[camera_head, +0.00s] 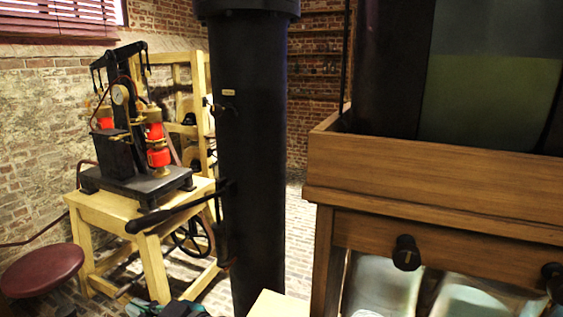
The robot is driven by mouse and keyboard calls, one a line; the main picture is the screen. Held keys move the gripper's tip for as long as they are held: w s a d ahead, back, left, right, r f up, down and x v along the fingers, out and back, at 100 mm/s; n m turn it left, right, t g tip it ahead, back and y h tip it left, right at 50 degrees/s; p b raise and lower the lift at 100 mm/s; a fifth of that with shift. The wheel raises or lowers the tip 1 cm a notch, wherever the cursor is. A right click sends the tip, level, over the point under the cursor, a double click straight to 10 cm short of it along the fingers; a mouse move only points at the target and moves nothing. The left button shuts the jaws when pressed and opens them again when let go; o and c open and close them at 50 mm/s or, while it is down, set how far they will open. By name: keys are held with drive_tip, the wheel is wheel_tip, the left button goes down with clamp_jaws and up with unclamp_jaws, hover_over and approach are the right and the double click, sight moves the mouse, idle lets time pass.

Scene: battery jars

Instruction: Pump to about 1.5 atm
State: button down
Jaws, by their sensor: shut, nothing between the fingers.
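A tall black iron cylinder (250,160) stands upright in the middle, with a flange at its top and a small brass plate. A long dark lever (180,207) sticks out from its left side, its thick grip end lower left. A small tap or fitting (222,107) sits higher on the cylinder. My gripper cannot be made out; only some grey and teal parts, possibly of my arm, show at the bottom edge.
The apparatus has red parts and stands on a pale wooden table (105,212). A dark red round stool (42,270) is at lower left. A large wooden cabinet (430,180) with black knobs and glass jars (385,285) fills the right. Some brick floor shows between cylinder and cabinet.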

drive_tip(key=s+d+f+m+t+h, duration=0.3)
drive_tip(key=s+d+f+m+h, duration=0.15)
drive_tip(key=d+f, duration=0.8)
drive_tip(key=s+d+f+m+t+h, duration=0.35)
drive_tip(key=d+f+m, duration=0.25)
drive_tip(key=d+f, duration=0.7)
drive_tip(key=s+d+f+m+t+h, duration=0.2)
drive_tip(key=s+d+f+m+h, duration=0.15)
drive_tip(key=s+d, duration=0.85)
drive_tip(key=s+d+r+h, duration=0.2)
drive_tip(key=s, duration=0.5)
drive_tip(key=s+d+r+h, duration=0.1)
drive_tip(key=s+d+r, duration=0.1)
drive_tip(key=s, duration=0.5)
drive_tip(key=shift+s+d+r+h, duration=0.3)
drive_tip(key=shift+s+r+h, duration=0.05)
drive_tip(key=shift+r, duration=0.3)
drive_tip(key=shift+g, duration=0.25)
